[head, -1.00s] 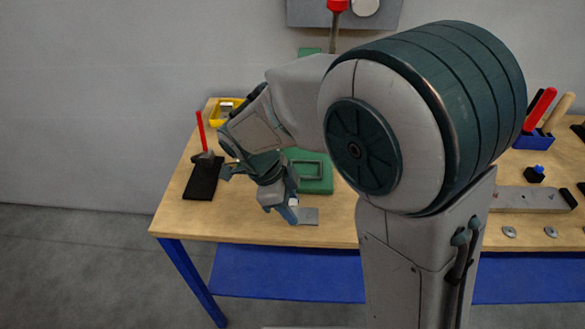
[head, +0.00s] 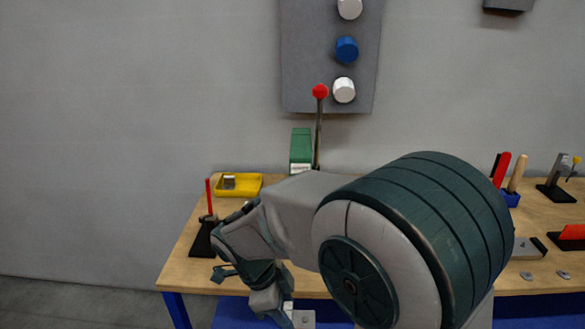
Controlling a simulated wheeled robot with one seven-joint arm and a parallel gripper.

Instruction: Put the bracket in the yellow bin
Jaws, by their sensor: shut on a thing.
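The yellow bin (head: 251,186) stands at the back left of the table, with a small grey metal piece (head: 228,182) inside its left part. My gripper (head: 287,316) is at the bottom edge of the head view, in front of the table's front edge in the picture. It is shut on a small light-grey plate with a hole, which looks like the bracket (head: 306,320). The bracket is partly cut off by the frame and partly covered by the fingers. The bin is above and left of my gripper in the picture.
A black stand with a red rod (head: 203,235) is at the table's left, in front of the bin. A green machine (head: 301,150) and a red-knobbed lever (head: 319,93) rise behind my arm. Tools stand at the right. My arm hides the table's middle.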

